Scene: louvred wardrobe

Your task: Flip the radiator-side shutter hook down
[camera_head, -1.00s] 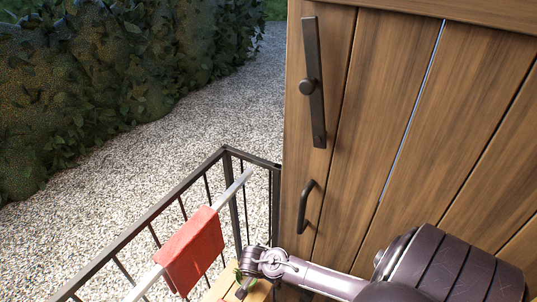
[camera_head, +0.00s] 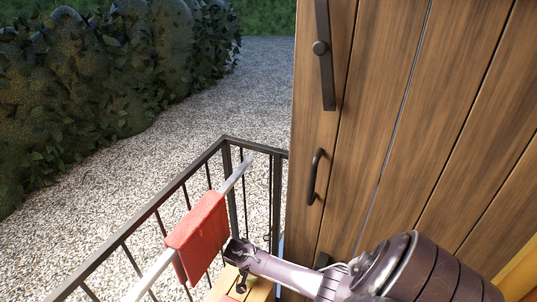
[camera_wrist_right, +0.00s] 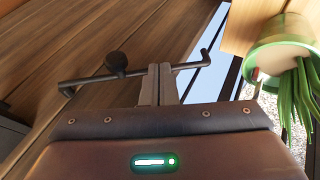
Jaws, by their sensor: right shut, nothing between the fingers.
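A dark thin hook rod (camera_wrist_right: 88,79) with a round knob runs along the wooden shutter in the right wrist view, its right end bent. My right gripper (camera_wrist_right: 159,85) is shut and empty, its fingers overlapping the rod right of the knob; I cannot tell whether they touch it. In the head view the right gripper (camera_head: 240,252) is low beside the shutter panel (camera_head: 375,130), its fingertips unclear. The rod is not clearly visible there. My left gripper is not in view.
A black railing (camera_head: 180,181) and a red cloth (camera_head: 200,236) on a pale rail stand at left. A green-rimmed plant pot (camera_wrist_right: 280,48) is close to the right gripper.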

